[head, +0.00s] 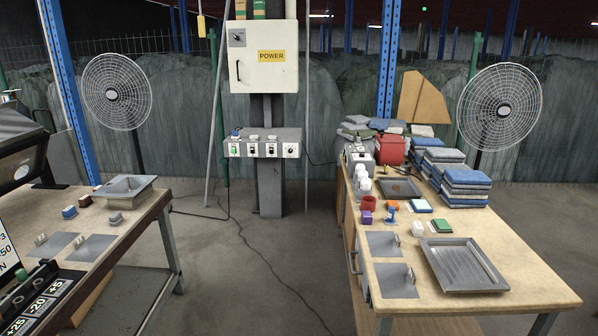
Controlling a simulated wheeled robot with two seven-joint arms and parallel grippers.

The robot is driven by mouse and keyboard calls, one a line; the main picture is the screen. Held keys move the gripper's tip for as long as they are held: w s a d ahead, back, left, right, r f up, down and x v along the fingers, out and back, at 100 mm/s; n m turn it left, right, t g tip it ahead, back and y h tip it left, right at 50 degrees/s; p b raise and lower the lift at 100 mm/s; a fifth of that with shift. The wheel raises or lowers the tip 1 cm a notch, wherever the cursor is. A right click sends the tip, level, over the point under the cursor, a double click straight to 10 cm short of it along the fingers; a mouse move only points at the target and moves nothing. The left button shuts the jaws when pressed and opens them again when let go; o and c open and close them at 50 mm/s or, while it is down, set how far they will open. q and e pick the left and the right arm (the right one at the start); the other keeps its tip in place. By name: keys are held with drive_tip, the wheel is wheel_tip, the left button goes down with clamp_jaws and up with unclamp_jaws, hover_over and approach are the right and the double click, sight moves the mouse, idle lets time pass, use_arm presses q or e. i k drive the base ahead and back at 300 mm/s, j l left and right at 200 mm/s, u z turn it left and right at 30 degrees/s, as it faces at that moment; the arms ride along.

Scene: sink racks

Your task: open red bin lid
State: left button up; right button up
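A red box-shaped container (391,150), which looks like the red bin, stands toward the back of the right-hand table (480,308). Its top looks covered, but it is too small to tell the lid clearly. It sits just right of a grey-white machine (359,158), with stacks of folded cloths behind it and to its right. Neither of my grippers is in view.
A grey tray (462,265), metal plates (395,281) and small coloured items lie on the right table. A power cabinet (264,75) and control box (262,144) stand between. Floor between the tables is mostly clear, with cables.

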sight(391, 138)
drive_tip(key=i+u, duration=0.35)
drive_tip(key=i, duration=1.15)
drive_tip(key=i+z, duration=0.45)
drive_tip(key=i+j+z, duration=0.2)
drive_tip(key=z, duration=0.25)
drive_tip(key=i+j+z, duration=0.5)
drive_tip(key=j+z, duration=0.15)
drive_tip(key=z, duration=0.2)
